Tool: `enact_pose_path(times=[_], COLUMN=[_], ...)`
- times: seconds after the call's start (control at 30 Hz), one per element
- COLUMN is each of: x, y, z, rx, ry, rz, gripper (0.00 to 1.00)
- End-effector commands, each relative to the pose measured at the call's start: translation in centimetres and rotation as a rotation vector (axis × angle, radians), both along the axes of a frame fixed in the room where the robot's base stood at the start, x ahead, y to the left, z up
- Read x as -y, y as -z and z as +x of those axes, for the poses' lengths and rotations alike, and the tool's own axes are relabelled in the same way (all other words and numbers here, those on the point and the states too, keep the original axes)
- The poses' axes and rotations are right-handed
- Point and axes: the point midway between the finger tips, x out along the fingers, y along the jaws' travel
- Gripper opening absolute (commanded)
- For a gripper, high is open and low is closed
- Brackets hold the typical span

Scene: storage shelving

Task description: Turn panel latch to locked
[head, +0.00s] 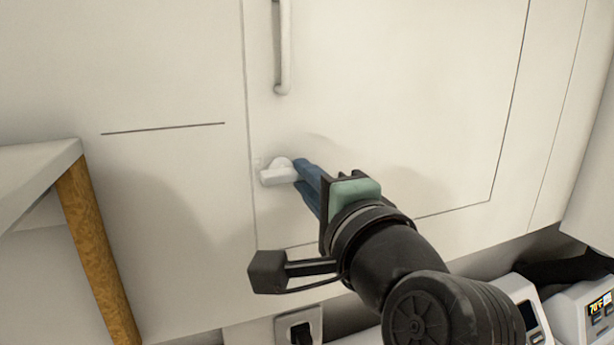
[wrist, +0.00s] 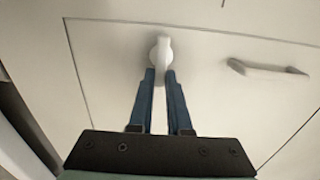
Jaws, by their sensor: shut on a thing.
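The panel latch (head: 276,173) is a white knob with a bar handle at the lower left corner of a white panel door (head: 400,120). In the head view its bar lies roughly level. My gripper (head: 300,172) has its blue fingers at the right end of the bar. In the wrist view the latch (wrist: 162,50) sits between the tips of my gripper (wrist: 160,74), with a finger on each side of its bar. The gripper is shut on the latch bar. The fingers hide part of the bar in the head view.
A vertical white pull handle (head: 284,50) is on the panel above the latch. A white table with a wooden leg (head: 95,250) stands at the left. A socket with a plug (head: 299,328) is below. Devices with displays (head: 590,312) stand at the lower right.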

Motion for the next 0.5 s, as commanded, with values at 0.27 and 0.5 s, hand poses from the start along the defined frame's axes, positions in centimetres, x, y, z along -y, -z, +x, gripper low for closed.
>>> enact_pose_path(times=[0.27, 0.5], x=[0.09, 0.08], y=[0.04, 0.05], z=[0.0, 0.01], rx=[-0.004, -0.005], ry=[0.003, 0.002], rz=[0.012, 0.011], gripper=[0.0, 0.29])
